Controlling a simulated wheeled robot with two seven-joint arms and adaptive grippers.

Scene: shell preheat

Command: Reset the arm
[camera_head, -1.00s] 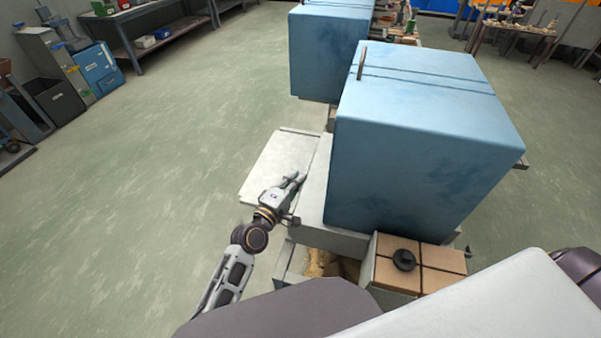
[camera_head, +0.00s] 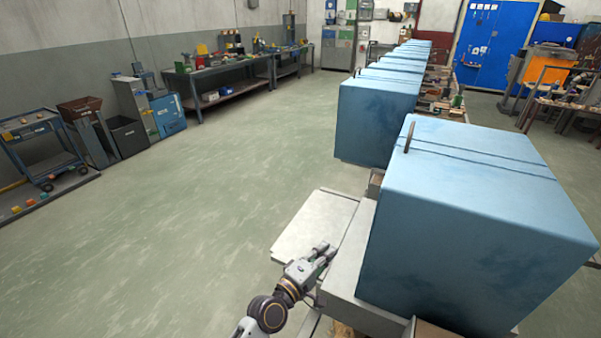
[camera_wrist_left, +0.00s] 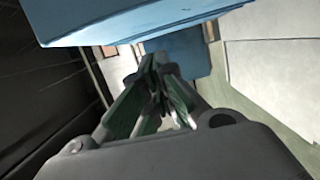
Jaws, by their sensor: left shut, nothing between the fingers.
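My left gripper (camera_head: 322,252) is at the lower middle of the head view, over the pale ledge at the near side of the closest blue box. Its fingers are together and hold nothing. In the left wrist view the gripper fingers (camera_wrist_left: 158,88) meet in front of the blue box's lower edge. My left arm comes in from the bottom of the head view. My right gripper is not in either current view.
The large blue box (camera_head: 475,215) stands right of the gripper, with more blue boxes (camera_head: 378,115) in a row behind. A pale flat panel (camera_head: 315,225) lies left of the ledge. Open floor (camera_head: 190,230) spreads to the left; shelves (camera_head: 215,85) and bins line the back wall.

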